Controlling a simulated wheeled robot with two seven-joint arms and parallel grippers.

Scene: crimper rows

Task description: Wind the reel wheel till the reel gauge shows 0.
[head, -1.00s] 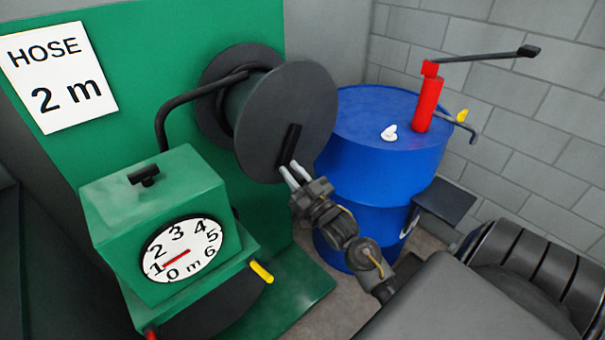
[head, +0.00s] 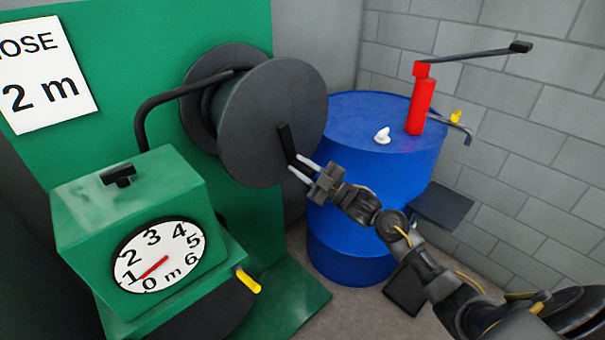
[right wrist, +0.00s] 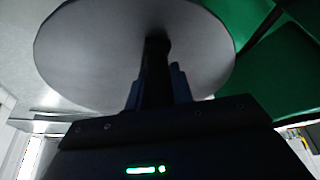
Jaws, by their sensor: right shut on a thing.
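The reel wheel (head: 262,118) is a dark grey disc on the green panel, in front of a second dark disc. A black handle (head: 286,143) sticks out from its lower right. My right gripper (head: 298,168) is shut on this handle. In the right wrist view the handle (right wrist: 156,65) stands between the fingers, with the disc (right wrist: 90,50) behind it. The reel gauge (head: 178,243) is a round white dial marked 0 to 6 m on a green box. Its red needle points between 0 and 1, nearer 1. My left gripper is not in view.
A sign (head: 42,75) reads "HOSE 2 m", its left edge cut off. A blue drum (head: 360,165) with a red pump (head: 420,105) and long crank stands right of the wheel, close behind my right arm. A yellow-tipped lever (head: 248,281) juts from the green box.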

